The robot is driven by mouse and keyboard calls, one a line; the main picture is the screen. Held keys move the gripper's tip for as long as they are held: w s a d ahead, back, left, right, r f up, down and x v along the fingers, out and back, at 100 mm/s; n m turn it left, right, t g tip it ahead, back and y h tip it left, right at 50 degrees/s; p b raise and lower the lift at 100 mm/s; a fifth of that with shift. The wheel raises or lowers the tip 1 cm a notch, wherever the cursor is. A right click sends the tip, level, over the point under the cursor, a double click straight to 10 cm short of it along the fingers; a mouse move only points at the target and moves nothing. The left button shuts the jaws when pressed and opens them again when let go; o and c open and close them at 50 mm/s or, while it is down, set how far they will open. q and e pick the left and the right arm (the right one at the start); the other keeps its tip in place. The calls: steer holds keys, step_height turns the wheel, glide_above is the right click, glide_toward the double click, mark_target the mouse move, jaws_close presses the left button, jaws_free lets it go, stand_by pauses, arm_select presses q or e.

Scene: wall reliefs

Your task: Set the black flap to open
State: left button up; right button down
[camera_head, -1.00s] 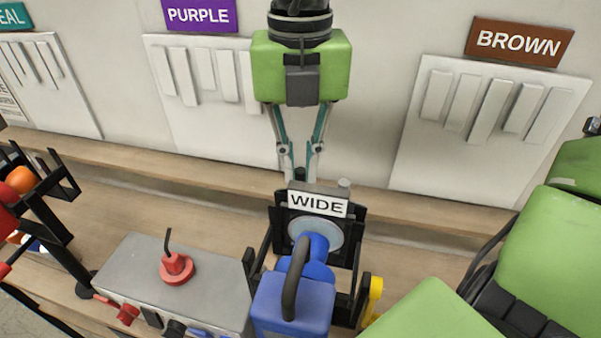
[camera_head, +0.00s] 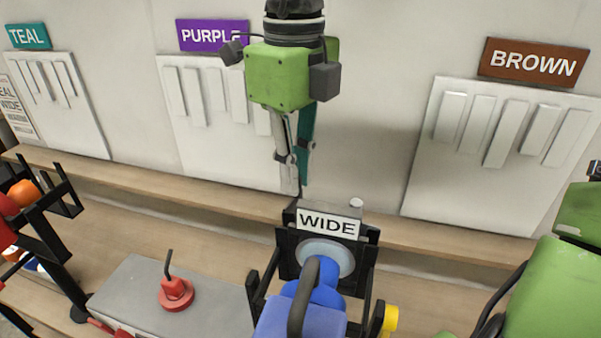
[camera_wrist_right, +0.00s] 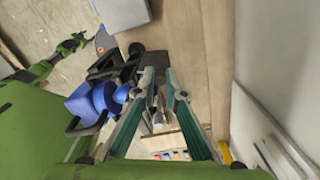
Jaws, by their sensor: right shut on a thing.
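My right gripper (camera_head: 299,188) reaches down from the top of the head view, its green body turned and its teal fingers close together. Its tips are at the upper left edge of a black frame with a "WIDE" sign (camera_head: 327,223). It also shows in the right wrist view (camera_wrist_right: 161,78), closed on what looks like the black flap (camera_wrist_right: 120,65), though the contact is mostly hidden. The frame stands before a round lens (camera_head: 326,256) on a blue lamp body (camera_head: 300,318). A green arm with a small end (camera_wrist_right: 75,42) looks like my left gripper, too small to read.
A grey box with a red knob (camera_head: 176,293) stands left of the lamp. A yellow knob (camera_head: 390,318) is at its right. Behind are a wooden ledge (camera_head: 440,225) and white relief panels under teal, purple and brown signs.

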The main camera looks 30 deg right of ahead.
steer(key=shift+w+a+r+n, duration=0.1)
steer(key=shift+w+n, duration=0.05)
steer(key=shift+n, duration=0.4)
steer(key=shift+w+a+n, duration=0.1)
steer(key=shift+w+n, duration=0.05)
steer(key=shift+n, duration=0.4)
steer(key=c, duration=2.1)
jaws_free()
step_height(320, 180, up, 12)
steer(key=shift+f, duration=0.1)
